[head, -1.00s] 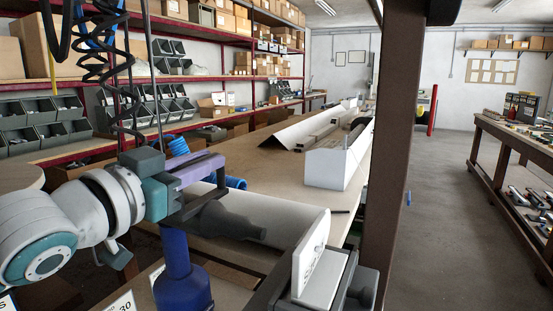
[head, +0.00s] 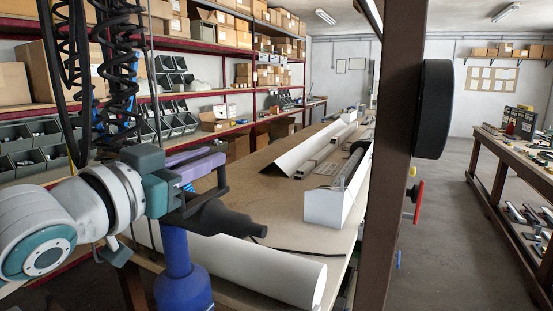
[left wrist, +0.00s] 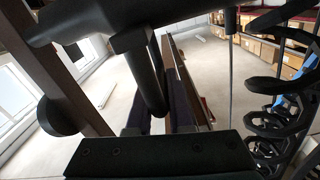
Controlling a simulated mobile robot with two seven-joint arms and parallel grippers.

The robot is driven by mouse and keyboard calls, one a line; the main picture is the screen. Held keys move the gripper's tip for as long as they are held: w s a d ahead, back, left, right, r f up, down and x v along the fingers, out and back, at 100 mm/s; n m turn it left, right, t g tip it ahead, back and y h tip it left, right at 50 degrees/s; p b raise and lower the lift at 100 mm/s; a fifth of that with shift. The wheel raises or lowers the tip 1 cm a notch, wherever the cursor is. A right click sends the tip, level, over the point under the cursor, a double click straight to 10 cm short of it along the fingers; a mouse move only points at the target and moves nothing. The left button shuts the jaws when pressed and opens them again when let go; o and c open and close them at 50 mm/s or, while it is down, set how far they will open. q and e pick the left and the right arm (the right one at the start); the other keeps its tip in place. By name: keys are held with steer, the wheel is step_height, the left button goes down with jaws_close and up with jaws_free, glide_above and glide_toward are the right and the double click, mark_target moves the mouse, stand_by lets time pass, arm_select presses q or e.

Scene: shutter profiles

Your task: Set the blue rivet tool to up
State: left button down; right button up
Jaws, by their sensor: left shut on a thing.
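The blue rivet tool is in my left gripper in the head view. Its blue bottle-shaped body (head: 180,272) hangs down, and its dark nose (head: 232,217) points right. My left gripper (head: 205,160), with purple fingers, is shut on the tool's black handle at the top. The left wrist view shows the black handle loop (left wrist: 148,75) between the dark purple fingers, with a dark bar of the tool above. The fingers partly hide the handle. My right gripper is in neither view.
A long workbench (head: 275,210) carries a white roll (head: 270,270), an angled white profile (head: 310,150) and a white box-shaped profile (head: 335,205). A brown post (head: 385,180) stands at its right. Black coiled hoses (head: 118,70) hang at the left. Open floor (head: 445,225) lies right of the post.

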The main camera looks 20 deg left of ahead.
arm_select(q)
steer(key=shift+r+p, duration=0.4)
steer(key=shift+r, duration=0.55)
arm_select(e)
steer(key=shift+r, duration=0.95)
arm_select(q)
steer(key=shift+f, duration=0.15)
steer(key=c, duration=0.8)
jaws_free()
steer(key=shift+c, duration=0.2)
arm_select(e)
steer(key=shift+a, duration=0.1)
arm_select(q)
step_height(320, 180, up, 20)
steer(key=b, duration=0.1)
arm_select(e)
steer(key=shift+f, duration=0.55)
